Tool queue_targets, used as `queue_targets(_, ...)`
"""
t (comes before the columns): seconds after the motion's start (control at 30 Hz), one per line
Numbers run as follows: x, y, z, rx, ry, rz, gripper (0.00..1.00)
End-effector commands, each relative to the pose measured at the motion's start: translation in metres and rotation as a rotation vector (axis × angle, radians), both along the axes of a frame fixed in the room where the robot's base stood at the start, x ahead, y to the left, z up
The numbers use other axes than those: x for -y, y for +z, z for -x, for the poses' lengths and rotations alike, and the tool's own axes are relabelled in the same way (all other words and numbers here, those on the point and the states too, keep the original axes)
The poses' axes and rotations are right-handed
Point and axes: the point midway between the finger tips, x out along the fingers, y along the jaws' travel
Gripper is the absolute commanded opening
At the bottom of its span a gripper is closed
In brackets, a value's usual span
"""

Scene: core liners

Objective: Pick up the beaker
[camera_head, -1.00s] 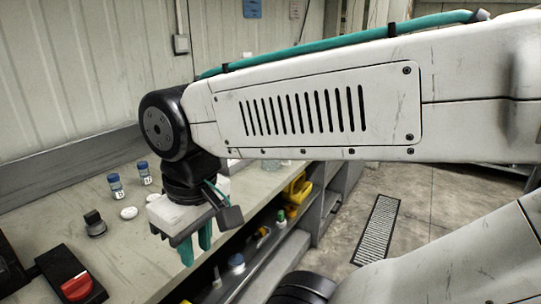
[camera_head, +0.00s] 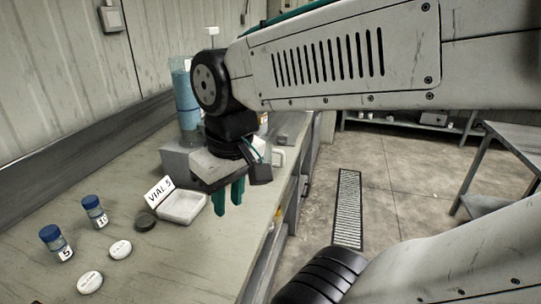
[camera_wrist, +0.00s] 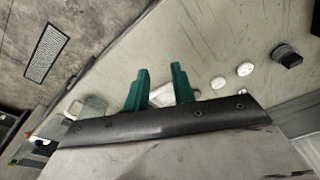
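A tall clear vessel with blue contents (camera_head: 187,108) stands at the back of the bench in the head view, partly hidden by my arm's wrist joint. It may be the beaker, but I cannot tell for sure. My gripper (camera_head: 229,198) points down near the bench's front edge, in front and to the right of the vessel. Its two green fingers are apart with nothing between them. They also show in the wrist view (camera_wrist: 160,86). A pale, translucent object (camera_wrist: 86,107) lies left of the fingers there; I cannot tell what it is.
A white tray (camera_head: 184,207) with a "VIAL 5" card (camera_head: 159,191) and a dark disc (camera_head: 145,221) lie left of my gripper. Two blue-capped vials (camera_head: 56,243) (camera_head: 95,211) and two white discs (camera_head: 90,282) (camera_head: 120,249) are nearer left. A grey box (camera_head: 177,160) stands behind.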

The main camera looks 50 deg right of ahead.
Motion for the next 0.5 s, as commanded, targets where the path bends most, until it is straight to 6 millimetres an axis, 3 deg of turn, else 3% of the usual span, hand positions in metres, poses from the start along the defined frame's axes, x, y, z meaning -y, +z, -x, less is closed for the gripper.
queue_targets(0.17, 0.070, -0.011, -0.069, 0.065, -0.162, -0.016, 0.25)
queue_targets(0.3, 0.158, -0.030, -0.109, 0.136, -0.303, 0.001, 0.25)
queue_targets(0.5, 0.276, -0.061, -0.118, 0.207, -0.467, 0.055, 0.25)
